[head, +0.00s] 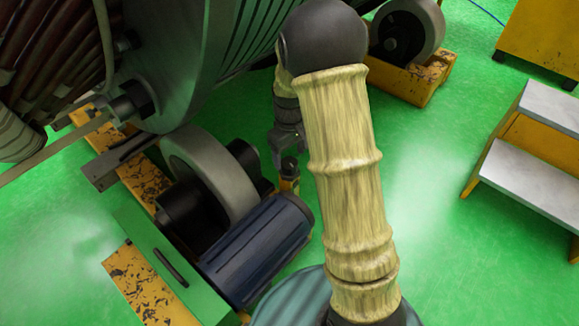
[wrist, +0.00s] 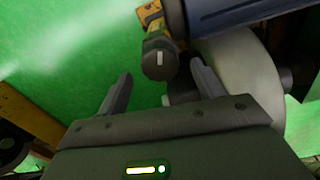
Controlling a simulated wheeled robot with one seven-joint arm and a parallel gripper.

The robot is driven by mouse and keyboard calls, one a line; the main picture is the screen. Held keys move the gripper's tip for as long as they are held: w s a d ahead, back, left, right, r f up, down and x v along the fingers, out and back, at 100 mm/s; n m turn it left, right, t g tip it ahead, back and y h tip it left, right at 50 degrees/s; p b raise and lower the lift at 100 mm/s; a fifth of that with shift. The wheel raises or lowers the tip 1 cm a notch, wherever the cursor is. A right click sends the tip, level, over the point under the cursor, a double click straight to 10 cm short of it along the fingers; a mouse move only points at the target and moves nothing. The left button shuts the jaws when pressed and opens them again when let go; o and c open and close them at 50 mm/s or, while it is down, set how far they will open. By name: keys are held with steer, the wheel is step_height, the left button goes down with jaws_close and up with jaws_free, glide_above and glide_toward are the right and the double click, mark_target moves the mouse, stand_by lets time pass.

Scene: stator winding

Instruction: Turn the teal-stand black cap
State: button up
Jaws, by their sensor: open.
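In the wrist view a dark round cap (wrist: 160,65) with a short pale line on its face sits at the end of a small worn yellow stand (wrist: 152,18). I cannot make out teal on this stand. My gripper (wrist: 160,72) is open, with one finger on each side of the cap and gaps between. I cannot tell how far the cap is beyond the fingertips. In the head view my gripper (head: 283,155) points down just above the yellow stand (head: 289,184); the cap cannot be made out there.
A blue motor (head: 257,245) and a grey roller wheel (head: 212,172) stand close left of the gripper. The large stator drum (head: 180,60) rises behind. A yellow step stool (head: 530,150) is at the right. Green floor (head: 440,150) is clear between.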

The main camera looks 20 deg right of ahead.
mark_target(289, 162)
steer(key=shift+f+b, duration=0.65)
steer(key=shift+f, duration=1.35)
steer(key=c, duration=1)
steer(key=shift+r, duration=0.1)
steer(key=shift+r+p, duration=0.1)
steer(key=shift+p, duration=0.35)
steer(key=m+p, duration=0.2)
steer(key=p, duration=0.1)
steer(key=shift+r, duration=0.15)
steer(key=shift+m+p, duration=0.9)
steer(key=shift+f+m+p, duration=0.3)
steer(key=shift+m+p, duration=0.05)
steer(key=shift+m, duration=0.25)
